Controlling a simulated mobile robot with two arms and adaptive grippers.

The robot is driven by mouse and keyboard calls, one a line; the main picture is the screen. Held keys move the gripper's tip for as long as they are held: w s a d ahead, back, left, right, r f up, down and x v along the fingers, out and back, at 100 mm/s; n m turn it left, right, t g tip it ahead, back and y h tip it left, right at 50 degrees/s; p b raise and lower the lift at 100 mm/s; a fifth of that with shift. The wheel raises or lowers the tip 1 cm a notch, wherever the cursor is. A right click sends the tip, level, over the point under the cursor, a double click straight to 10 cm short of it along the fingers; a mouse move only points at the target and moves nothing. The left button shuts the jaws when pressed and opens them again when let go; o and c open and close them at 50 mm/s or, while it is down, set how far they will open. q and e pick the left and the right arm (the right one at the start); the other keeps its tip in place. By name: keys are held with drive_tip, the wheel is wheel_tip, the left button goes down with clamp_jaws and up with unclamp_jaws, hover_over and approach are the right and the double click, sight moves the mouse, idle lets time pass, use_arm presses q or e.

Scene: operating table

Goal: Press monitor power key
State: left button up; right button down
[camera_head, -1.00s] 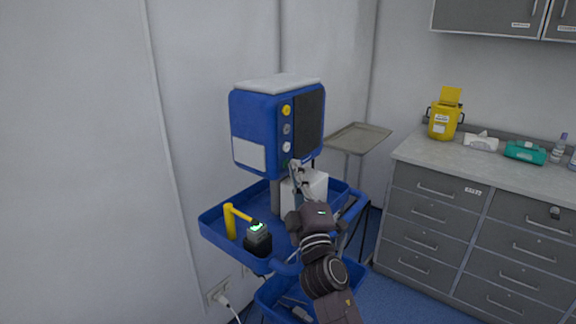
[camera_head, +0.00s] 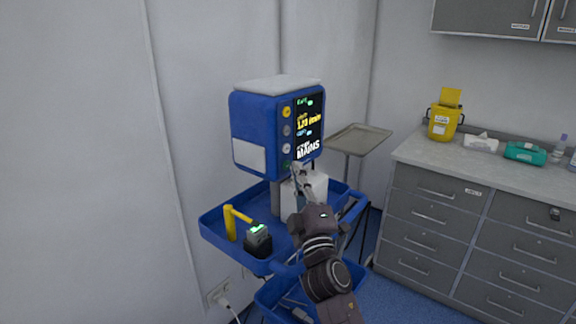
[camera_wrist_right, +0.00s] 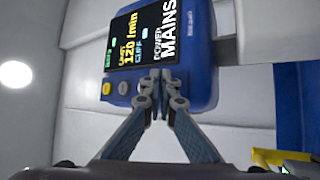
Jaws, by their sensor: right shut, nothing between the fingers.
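The blue monitor (camera_head: 262,118) stands on a post above a blue cart. Its screen (camera_head: 309,126) is lit, with coloured text including "MAINS"; the lit screen also shows in the right wrist view (camera_wrist_right: 146,35). A column of round keys (camera_head: 286,130) runs beside the screen, and a small green key (camera_head: 286,165) sits near the bottom. My right gripper (camera_head: 298,167) is shut and empty, its tips at the monitor's lower front edge. My left gripper is not in view.
The blue cart tray (camera_head: 222,238) holds a yellow-handled device (camera_head: 230,222), a small dark device (camera_head: 258,241) and a white box (camera_head: 313,190). A metal tray (camera_head: 360,139) stands behind. A grey counter (camera_head: 425,152) is at right.

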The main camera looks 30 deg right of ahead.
drive_tip(key=shift+s+d, duration=0.1)
drive_tip(key=shift+s, duration=0.1)
drive_tip(key=s, duration=0.1)
drive_tip(key=s+d, duration=0.1)
drive_tip(key=s, duration=0.1)
drive_tip(key=s+d+p, duration=0.1)
drive_tip(key=s, duration=0.1)
drive_tip(key=shift+s+d, duration=0.15)
drive_tip(key=shift+s, duration=0.05)
idle(0.7)
